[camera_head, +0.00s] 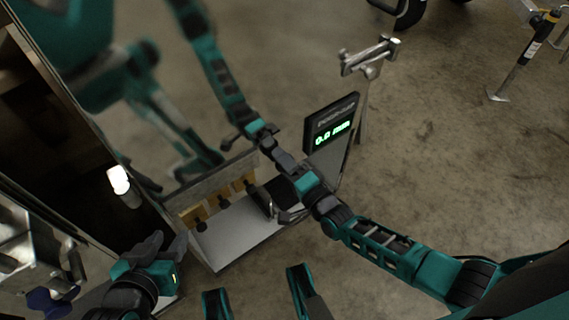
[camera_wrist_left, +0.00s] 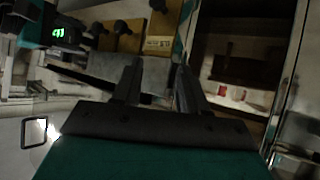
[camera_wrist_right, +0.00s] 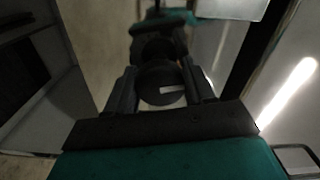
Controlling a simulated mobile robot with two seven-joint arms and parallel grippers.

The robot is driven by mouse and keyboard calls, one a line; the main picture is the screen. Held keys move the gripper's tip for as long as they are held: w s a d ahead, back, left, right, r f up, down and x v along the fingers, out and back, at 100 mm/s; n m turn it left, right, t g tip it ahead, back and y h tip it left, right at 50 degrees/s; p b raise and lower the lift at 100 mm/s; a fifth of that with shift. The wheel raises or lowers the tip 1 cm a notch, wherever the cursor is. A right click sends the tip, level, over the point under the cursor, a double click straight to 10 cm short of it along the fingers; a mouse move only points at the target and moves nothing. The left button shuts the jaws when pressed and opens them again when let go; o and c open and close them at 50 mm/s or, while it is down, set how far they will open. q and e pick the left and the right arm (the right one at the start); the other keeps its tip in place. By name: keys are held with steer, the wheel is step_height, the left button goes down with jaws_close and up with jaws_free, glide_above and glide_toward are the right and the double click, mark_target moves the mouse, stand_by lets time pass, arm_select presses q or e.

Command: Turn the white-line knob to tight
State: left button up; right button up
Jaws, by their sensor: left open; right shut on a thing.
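The white-line knob (camera_wrist_right: 165,82) is a dark round knob with a short white line across its face in the right wrist view. The line lies nearly level there, tilted slightly. My right gripper (camera_wrist_right: 165,92) is shut on the knob, with a finger at each side. In the head view my right gripper (camera_head: 274,203) is at the right end of the knob panel (camera_head: 240,232), and the knob is hidden there. My left gripper (camera_head: 170,245) is open and empty at the panel's lower left. Its fingers (camera_wrist_left: 157,88) show apart in the left wrist view.
Several dark knobs (camera_head: 223,201) on yellow plates line the panel's left part. A shiny metal trailer wall is at the left. Bare concrete floor (camera_head: 460,150) is open at the right.

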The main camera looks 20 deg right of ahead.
steer(key=shift+s+a+f+m, duration=0.1)
steer(key=shift+f+m, duration=0.05)
steer(key=shift+m, duration=0.65)
arm_select(q)
steer(key=shift+w+d+b, duration=0.1)
steer(key=shift+b, duration=0.25)
arm_select(e)
steer(key=shift+m, duration=0.3)
steer(key=o, duration=1)
arm_select(q)
steer(key=p, duration=0.1)
steer(key=a+p, duration=0.1)
steer(key=p, duration=0.1)
steer(key=shift+s+r, duration=0.2)
steer(key=shift+r, duration=0.2)
arm_select(e)
steer(key=v, duration=1.2)
steer(key=shift+s, duration=0.35)
arm_select(q)
steer(key=shift+d+r, duration=0.1)
steer(key=shift+r, duration=0.05)
